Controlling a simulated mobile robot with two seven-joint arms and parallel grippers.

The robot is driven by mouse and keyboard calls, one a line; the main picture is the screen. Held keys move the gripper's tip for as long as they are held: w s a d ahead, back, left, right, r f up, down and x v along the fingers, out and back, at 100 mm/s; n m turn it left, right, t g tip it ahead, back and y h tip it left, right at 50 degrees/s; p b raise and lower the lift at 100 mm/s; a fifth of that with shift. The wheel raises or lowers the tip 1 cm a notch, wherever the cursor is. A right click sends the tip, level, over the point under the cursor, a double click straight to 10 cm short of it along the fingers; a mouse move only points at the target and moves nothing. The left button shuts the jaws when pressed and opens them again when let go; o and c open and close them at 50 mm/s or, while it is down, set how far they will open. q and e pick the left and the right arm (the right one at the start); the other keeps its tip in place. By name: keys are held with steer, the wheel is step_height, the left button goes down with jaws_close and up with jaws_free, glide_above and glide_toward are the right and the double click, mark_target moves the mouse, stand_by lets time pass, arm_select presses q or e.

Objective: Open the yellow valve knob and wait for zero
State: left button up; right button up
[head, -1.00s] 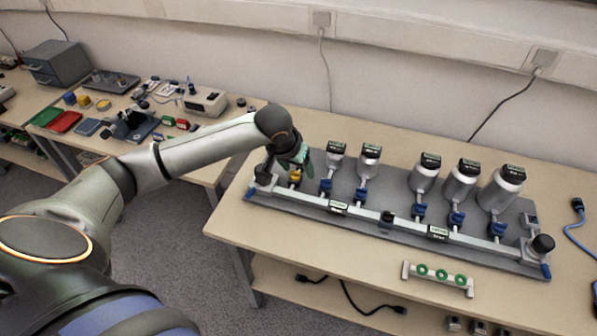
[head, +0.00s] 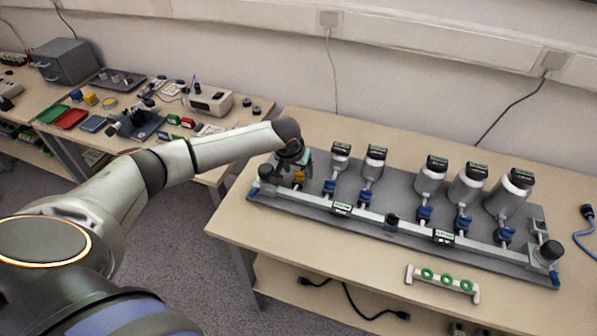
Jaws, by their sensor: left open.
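The yellow valve knob (head: 298,177) sits at the left end of the manifold on the grey base plate (head: 400,233). My left gripper (head: 300,163) points down right above the knob, at its upper side. Its jaws are open; the fingers are small and partly hidden by the wrist, so I cannot tell whether they touch the knob or straddle it. Several silver gauges with dark displays, such as this gauge (head: 374,162), stand along the manifold with blue valve knobs (head: 365,197) below them. The display readings are too small to read. My right gripper is out of view.
A white bracket with green rings (head: 442,282) lies at the table's front edge. A blue cable (head: 583,232) lies at the far right. A second bench at left holds red and green trays (head: 70,118) and a grey box (head: 68,61). The wall stands behind.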

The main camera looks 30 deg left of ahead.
arm_select(q)
steer(key=shift+w+f, duration=0.2)
steer(key=shift+f, duration=0.25)
jaws_close()
stand_by(0.3)
